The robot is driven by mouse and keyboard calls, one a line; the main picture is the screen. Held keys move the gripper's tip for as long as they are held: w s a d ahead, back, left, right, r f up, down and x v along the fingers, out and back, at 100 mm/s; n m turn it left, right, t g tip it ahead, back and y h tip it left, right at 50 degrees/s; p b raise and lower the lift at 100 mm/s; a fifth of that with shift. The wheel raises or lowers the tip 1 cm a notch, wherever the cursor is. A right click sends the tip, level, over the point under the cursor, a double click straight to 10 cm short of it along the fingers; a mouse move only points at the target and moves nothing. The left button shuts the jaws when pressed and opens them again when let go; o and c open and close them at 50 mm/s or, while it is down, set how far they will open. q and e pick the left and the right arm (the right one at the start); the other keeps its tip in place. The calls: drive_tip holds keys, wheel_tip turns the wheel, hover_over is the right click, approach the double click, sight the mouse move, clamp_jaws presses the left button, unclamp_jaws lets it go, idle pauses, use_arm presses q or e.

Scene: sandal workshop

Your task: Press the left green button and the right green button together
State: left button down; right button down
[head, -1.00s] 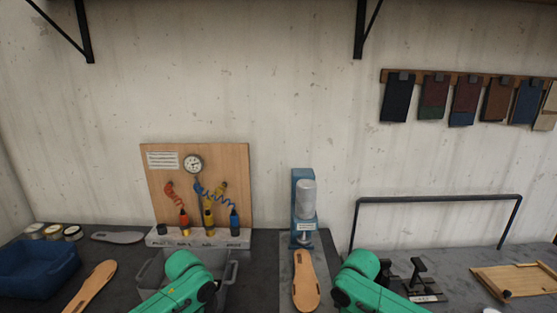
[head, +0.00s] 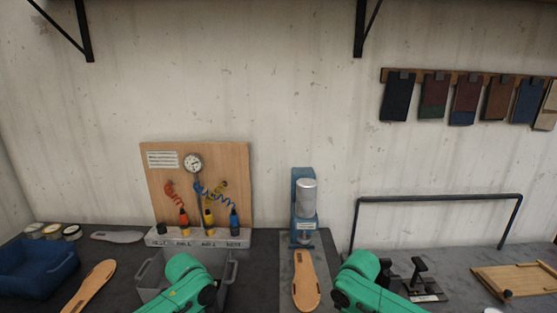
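No green button shows in the head view. Neither of my grippers is in view; only green links of my two arms show at the bottom edge, one left of centre and one right of centre. A blue press (head: 297,185) with a silver cylinder (head: 306,199) stands against the wall between the arms. A tan sandal sole (head: 305,278) lies on a grey strip in front of the press. Whatever lies nearer than the bottom edge is out of frame.
A grey bin (head: 232,272) sits partly behind my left arm. A wooden board (head: 219,163) with a gauge and coloured hoses stands behind it. A blue bin (head: 37,268) is at far left. A black rail (head: 436,198), small black stands (head: 421,272) and a wooden board (head: 515,279) are at right.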

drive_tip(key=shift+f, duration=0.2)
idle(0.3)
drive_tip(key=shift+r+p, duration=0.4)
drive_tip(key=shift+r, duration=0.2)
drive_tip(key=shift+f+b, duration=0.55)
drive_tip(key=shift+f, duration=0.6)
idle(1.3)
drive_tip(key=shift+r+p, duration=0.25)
drive_tip(key=shift+p, duration=0.4)
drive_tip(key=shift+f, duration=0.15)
idle(0.6)
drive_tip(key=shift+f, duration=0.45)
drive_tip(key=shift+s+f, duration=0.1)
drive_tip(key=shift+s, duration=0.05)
idle(2.5)
